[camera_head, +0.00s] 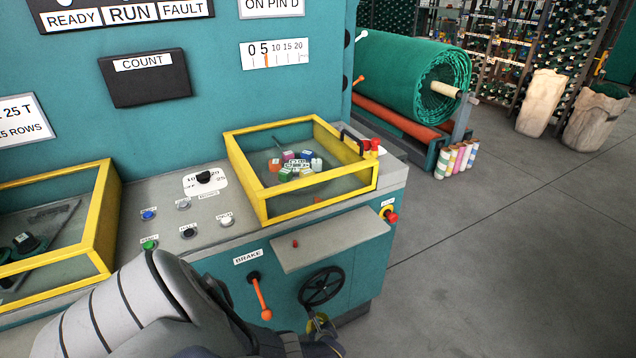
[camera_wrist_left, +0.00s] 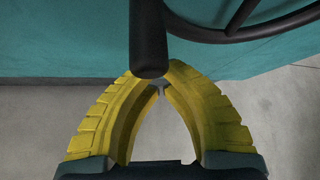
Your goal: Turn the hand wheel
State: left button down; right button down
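The hand wheel (camera_head: 321,286) is a black spoked wheel on the teal front of the machine, low and to the right of the brake lever. In the left wrist view, the wheel's black handle (camera_wrist_left: 149,40) comes down from the top and covers part of the fingertips. The yellow fingers (camera_wrist_left: 160,82) are drawn close together at its lower end. Whether they clasp it is hidden. My right gripper is out of view.
The orange brake lever (camera_head: 260,297) hangs just left of the wheel. A grey shelf (camera_head: 330,240) juts out above it. A yellow-framed bin (camera_head: 262,207) sits on top of the machine. Open grey floor (camera_head: 480,260) lies to the right.

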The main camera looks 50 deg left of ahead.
pick_arm(q)
jog(key=shift+s+r, duration=0.15)
jog(key=shift+r, duration=0.1)
jog(key=shift+s+a+r, duration=0.1)
jog(key=shift+s+r, duration=0.2)
jog(key=shift+r, duration=0.5)
jog(key=shift+s+a+r, duration=0.1)
jog(key=shift+s+r, duration=0.15)
jog(key=shift+r, duration=0.5)
jog(key=shift+d+r, duration=0.1)
jog(key=shift+r, duration=0.05)
